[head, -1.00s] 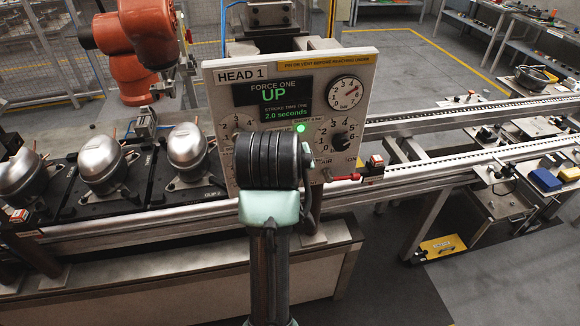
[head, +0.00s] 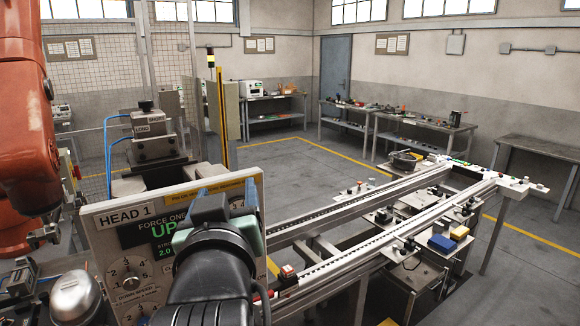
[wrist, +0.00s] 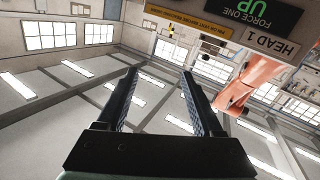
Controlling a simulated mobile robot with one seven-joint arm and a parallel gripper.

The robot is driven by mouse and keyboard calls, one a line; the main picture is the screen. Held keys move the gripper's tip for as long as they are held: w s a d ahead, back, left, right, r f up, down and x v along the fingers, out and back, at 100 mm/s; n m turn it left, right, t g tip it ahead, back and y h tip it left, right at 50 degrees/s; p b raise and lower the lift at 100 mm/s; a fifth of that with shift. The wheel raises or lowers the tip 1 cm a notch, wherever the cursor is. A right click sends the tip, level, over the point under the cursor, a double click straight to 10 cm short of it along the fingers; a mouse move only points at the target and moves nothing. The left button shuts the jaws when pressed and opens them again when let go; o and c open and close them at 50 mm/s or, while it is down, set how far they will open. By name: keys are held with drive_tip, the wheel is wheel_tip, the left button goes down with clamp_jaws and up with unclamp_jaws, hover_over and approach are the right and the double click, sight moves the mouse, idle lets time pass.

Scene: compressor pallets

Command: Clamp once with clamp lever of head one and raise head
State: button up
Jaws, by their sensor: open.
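The HEAD 1 panel (head: 122,214) stands at lower left in the head view, with dials and a green display reading FORCE ONE UP. It also shows upside down at the top of the wrist view (wrist: 285,46). Behind it is a grey metal head unit (head: 152,148) with blue hoses. My gripper (head: 226,197) is in front of the panel, covering its right half. In the wrist view its two fingers (wrist: 159,72) are apart with nothing between them. A thin red part (head: 262,292), perhaps the clamp lever's end, shows right of my arm; most of it is hidden.
An orange robot arm (head: 25,120) stands at far left. A silver compressor (head: 76,298) sits at the lower left. Conveyor rails (head: 350,215) run off to the right, with a red button box (head: 288,271) near their close end. Workbenches (head: 372,110) line the back.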

drive_tip(key=s+d+r+m+t+h, duration=0.1)
drive_tip(key=s+d+r+t, duration=0.2)
drive_tip(key=s+r, duration=0.2)
drive_tip(key=s+d+r+m+t+h, duration=0.1)
drive_tip(key=s+d+r+t, duration=0.2)
drive_tip(key=s+r, duration=0.2)
drive_tip(key=s+d+r+m+t+b, duration=0.1)
drive_tip(key=s+d+r+m+t, duration=0.1)
drive_tip(key=r, duration=0.7)
drive_tip(key=s+d+t, duration=0.1)
drive_tip(key=s+t, duration=0.1)
drive_tip(key=s, duration=0.1)
drive_tip(key=shift+s+h, duration=0.35)
drive_tip(key=shift+h, duration=0.05)
